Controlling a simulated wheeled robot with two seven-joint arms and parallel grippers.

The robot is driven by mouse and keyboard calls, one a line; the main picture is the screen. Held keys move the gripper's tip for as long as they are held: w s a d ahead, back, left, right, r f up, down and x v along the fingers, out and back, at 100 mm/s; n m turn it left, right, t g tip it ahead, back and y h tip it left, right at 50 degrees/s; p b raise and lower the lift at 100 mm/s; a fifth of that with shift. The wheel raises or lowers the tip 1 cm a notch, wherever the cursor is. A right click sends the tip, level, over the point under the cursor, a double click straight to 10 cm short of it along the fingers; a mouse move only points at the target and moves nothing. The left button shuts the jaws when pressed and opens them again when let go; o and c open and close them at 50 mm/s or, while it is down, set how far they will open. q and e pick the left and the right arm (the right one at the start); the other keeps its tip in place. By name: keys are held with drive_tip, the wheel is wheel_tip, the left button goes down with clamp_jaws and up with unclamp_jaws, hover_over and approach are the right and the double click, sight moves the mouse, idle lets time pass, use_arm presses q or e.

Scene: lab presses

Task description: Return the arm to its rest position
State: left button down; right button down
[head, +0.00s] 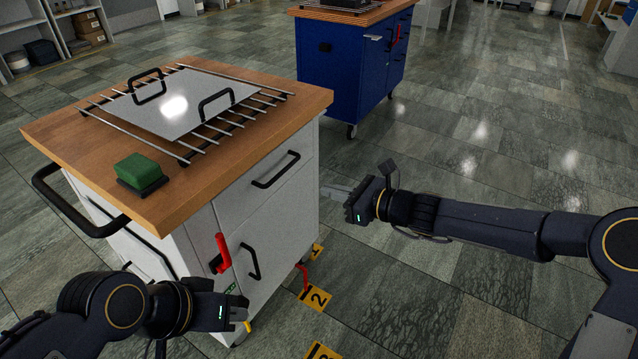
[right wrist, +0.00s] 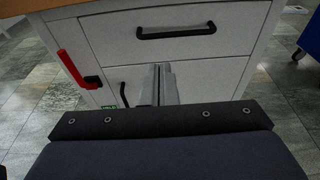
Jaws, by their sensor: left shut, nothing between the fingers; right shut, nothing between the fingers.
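My right arm reaches in from the right in the head view. Its gripper (head: 335,191) is shut and empty, to the right of the white cabinet (head: 285,215). In the right wrist view the shut fingers (right wrist: 161,84) point toward the cabinet's drawer and door fronts. I cannot tell whether they touch it. My left gripper (head: 238,312) is shut and empty, low at the lower left, in front of the cabinet's lower part.
The cabinet's wooden top (head: 225,170) holds a metal plate with two black handles (head: 180,105) on a rack, and a green sponge (head: 139,170). A red lever (head: 222,252) and black handles stick out. A blue cabinet (head: 350,65) stands behind. Floor at right is clear.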

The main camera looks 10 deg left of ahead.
drive_tip(key=s+d+r+n+h, duration=0.2)
drive_tip(key=s+d+r+n, duration=0.1)
drive_tip(key=s+d+n, duration=0.35)
drive_tip(key=s+d+r+n+h, duration=0.2)
drive_tip(key=s+d+r+n, duration=0.1)
drive_tip(key=s+d+n, duration=0.3)
drive_tip(key=s+d+f+n+t+h, duration=0.1)
drive_tip(key=s+d+f+n+h, duration=0.25)
drive_tip(key=s+d, duration=0.65)
drive_tip(key=s+d+f+n+h, duration=0.2)
drive_tip(key=s+d+n+h, duration=0.2)
drive_tip(key=s+d, duration=0.5)
wheel_tip(320, 180, up, 25)
drive_tip(key=p, duration=2.5)
drive_tip(key=shift+r, duration=0.2)
drive_tip(key=shift+d+y, duration=0.1)
drive_tip(key=shift+y, duration=0.15)
